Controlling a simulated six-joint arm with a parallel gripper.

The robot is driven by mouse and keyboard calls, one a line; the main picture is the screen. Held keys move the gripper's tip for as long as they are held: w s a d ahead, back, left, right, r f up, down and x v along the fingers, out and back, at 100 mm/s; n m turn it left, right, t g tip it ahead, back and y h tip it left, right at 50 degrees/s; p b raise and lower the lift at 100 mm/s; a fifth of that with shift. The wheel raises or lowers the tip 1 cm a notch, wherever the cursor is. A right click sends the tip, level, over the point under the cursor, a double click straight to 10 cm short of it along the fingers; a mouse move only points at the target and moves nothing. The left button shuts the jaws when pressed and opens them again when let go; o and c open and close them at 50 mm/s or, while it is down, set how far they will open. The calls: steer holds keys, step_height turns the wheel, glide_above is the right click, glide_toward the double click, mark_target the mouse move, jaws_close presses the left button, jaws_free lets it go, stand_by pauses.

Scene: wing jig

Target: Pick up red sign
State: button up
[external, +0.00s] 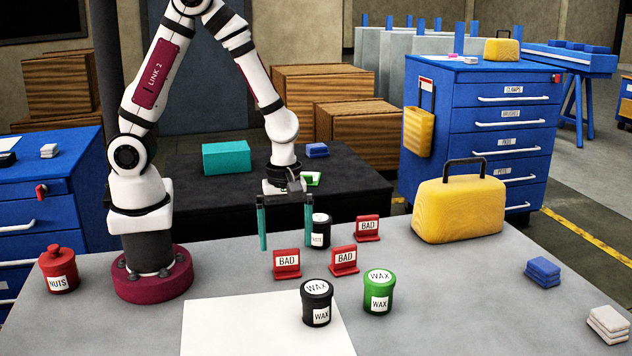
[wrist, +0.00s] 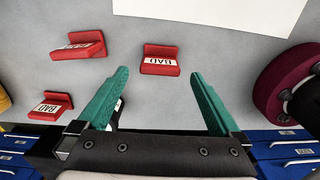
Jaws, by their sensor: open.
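Three red signs marked BAD stand on the grey table. The left one (external: 287,264) is closest to my gripper, the middle one (external: 344,260) is to its right, and another (external: 368,229) is farther back. In the wrist view, one red sign (wrist: 160,60) lies ahead of and between the fingertips, and two more (wrist: 78,46) (wrist: 51,106) are to the left. My gripper (external: 285,246) has teal fingers spread wide, pointing down, empty, above and behind the left sign. The fingers also show in the wrist view (wrist: 160,85), apart from every sign.
A black WAX jar (external: 316,302) and a green WAX jar (external: 379,291) stand in front of the signs. Another black jar (external: 321,230) is close to the right finger. A white sheet (external: 250,325) lies in front. A yellow toolbox (external: 458,208) stands at right.

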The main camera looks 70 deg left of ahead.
mark_target(286, 249)
step_height(286, 249, down, 6)
steer(key=shift+r, duration=0.1)
steer(key=c, duration=1.4)
